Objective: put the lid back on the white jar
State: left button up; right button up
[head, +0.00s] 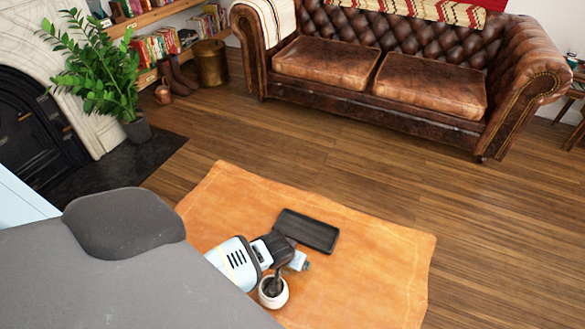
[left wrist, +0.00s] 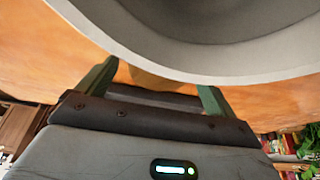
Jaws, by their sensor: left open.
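The white jar (head: 271,302) stands on the orange leather-covered table (head: 360,290), with a dark opening at its top. In the left wrist view its pale curved rim (left wrist: 200,72) fills the upper part, very close to the camera. My left gripper (head: 276,283) points down at the jar's mouth and partly covers it. In the left wrist view its two fingers (left wrist: 158,78) are spread apart. A blurred brownish shape (left wrist: 148,77) shows between them; I cannot tell if it is the lid. I see no lid clearly in the head view. My right gripper is not in view.
A black rectangular tray (head: 308,231) lies on the table just behind my left gripper. The right part of the table is bare. A brown leather sofa (head: 400,80) and a potted plant (head: 98,75) stand farther back on the wooden floor.

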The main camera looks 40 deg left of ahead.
pick_arm(q)
jog(key=shift+w, duration=0.1)
jog(key=shift+c, duration=0.4)
jog(key=c, duration=0.5)
jog(key=shift+f, duration=0.1)
jog(key=c, duration=0.4)
jog(key=shift+c, duration=0.2)
notch_tip(320, 180, up, 10)
jog(key=p, duration=0.2)
jog(key=shift+p, duration=0.4)
